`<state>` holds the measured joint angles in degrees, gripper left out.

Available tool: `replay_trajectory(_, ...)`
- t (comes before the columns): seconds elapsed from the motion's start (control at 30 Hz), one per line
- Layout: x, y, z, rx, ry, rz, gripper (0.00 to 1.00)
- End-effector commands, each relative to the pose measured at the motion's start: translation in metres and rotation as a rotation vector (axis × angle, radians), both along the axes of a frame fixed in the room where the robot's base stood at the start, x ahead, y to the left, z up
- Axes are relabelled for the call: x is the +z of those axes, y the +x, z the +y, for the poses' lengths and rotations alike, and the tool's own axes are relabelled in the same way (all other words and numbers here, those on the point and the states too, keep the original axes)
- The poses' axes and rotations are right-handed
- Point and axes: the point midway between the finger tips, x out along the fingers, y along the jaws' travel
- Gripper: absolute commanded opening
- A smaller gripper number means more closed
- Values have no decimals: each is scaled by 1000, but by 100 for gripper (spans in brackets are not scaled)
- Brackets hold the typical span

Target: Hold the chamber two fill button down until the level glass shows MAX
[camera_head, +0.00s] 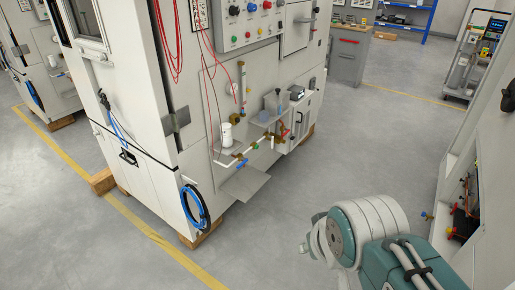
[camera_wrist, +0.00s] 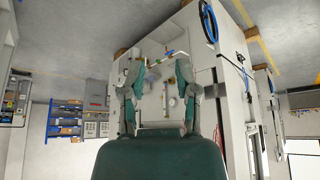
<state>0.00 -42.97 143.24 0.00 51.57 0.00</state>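A large pale test chamber (camera_head: 150,100) stands left of centre in the head view. Its side panel carries a row of coloured buttons (camera_head: 250,8), among them blue, green and red ones. I cannot read which is the fill button or whether this is chamber two. A thin upright tube (camera_head: 242,85), possibly the level glass, is below the panel; its level is too small to read. In the wrist view, which is upside down, my gripper (camera_wrist: 159,70) is open and empty, with the chamber (camera_wrist: 235,75) behind it. No contact with the panel shows.
Piping with coloured valves (camera_head: 255,145) and a small shelf (camera_head: 245,182) stick out from the chamber's side. A blue hose coil (camera_head: 195,205) hangs at its corner. A grey cabinet (camera_head: 348,55) and a cart (camera_head: 475,60) stand farther back. The floor between is clear.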

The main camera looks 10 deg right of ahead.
Motion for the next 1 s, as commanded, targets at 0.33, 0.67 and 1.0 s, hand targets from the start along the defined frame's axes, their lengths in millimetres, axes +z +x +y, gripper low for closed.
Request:
replay_trajectory(0.33,0,0,0,0,0,0,40)
replay_trajectory(0.67,0,0,0,0,0,0,0)
replay_trajectory(1.0,0,0,0,0,0,0,0)
